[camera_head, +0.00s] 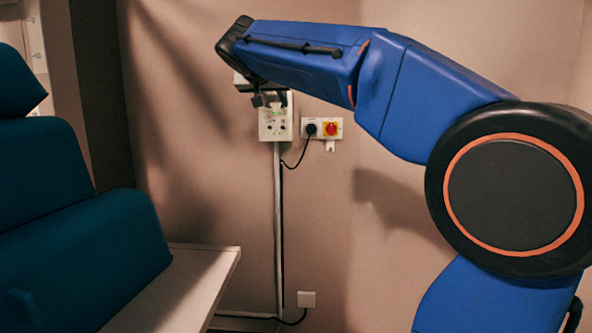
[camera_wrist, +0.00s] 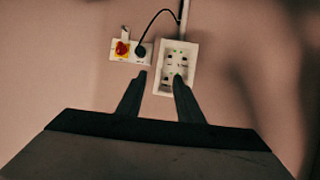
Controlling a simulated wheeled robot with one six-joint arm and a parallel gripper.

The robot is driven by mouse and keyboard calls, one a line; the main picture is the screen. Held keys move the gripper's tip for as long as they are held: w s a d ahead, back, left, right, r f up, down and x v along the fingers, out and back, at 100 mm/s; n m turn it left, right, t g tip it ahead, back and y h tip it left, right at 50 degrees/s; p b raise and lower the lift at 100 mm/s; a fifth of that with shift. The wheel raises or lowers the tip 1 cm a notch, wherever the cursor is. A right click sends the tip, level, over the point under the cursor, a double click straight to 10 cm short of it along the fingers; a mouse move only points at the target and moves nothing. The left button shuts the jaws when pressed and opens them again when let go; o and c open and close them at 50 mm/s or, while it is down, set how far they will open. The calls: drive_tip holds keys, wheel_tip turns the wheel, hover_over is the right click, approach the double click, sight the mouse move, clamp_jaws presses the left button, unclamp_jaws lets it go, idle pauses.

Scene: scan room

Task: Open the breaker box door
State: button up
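The breaker box (camera_head: 275,131) is a pale box on the wall, partly hidden behind my gripper (camera_head: 268,99) in the head view. In the wrist view the breaker box (camera_wrist: 176,66) appears upside down, with small dark and green details on its face. My gripper (camera_wrist: 159,75) is open, its two dark fingers apart with nothing seen between them. The right finger overlaps the box in the picture, and the left finger lies left of it. I cannot tell whether a finger touches the box. The door's edge and its position are not clear.
Beside the box is a wall plate with a black plug and a red knob (camera_head: 330,128). A black cable and a pale conduit (camera_head: 278,220) run down the wall. A teal padded chair (camera_head: 90,255) and a pale tabletop (camera_head: 190,278) stand at left.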

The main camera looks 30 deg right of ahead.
drive_tip(key=s+a+f+n+g+y, duration=0.1)
drive_tip(key=s+f+n+y, duration=0.3)
drive_tip(key=s+f, duration=0.9)
wheel_tip(320, 180, down, 4)
drive_tip(key=shift+s+r, duration=0.1)
drive_tip(key=shift+s, duration=0.25)
drive_tip(key=s+a+f+n+g+y, duration=0.2)
drive_tip(key=s+a+f, duration=0.2)
drive_tip(key=s+f, duration=0.95)
drive_tip(key=s+a+f+n+g+y, duration=0.2)
drive_tip(key=s+a+f, duration=0.2)
drive_tip(key=s+f, duration=0.95)
drive_tip(key=m+t+h, duration=0.6)
drive_tip(key=m+h, duration=0.1)
approach(289, 116)
drive_tip(key=x, duration=0.7)
drive_tip(key=shift+w+f, duration=0.1)
drive_tip(key=shift+w, duration=0.1)
drive_tip(key=shift+c, duration=0.6)
clamp_jaws()
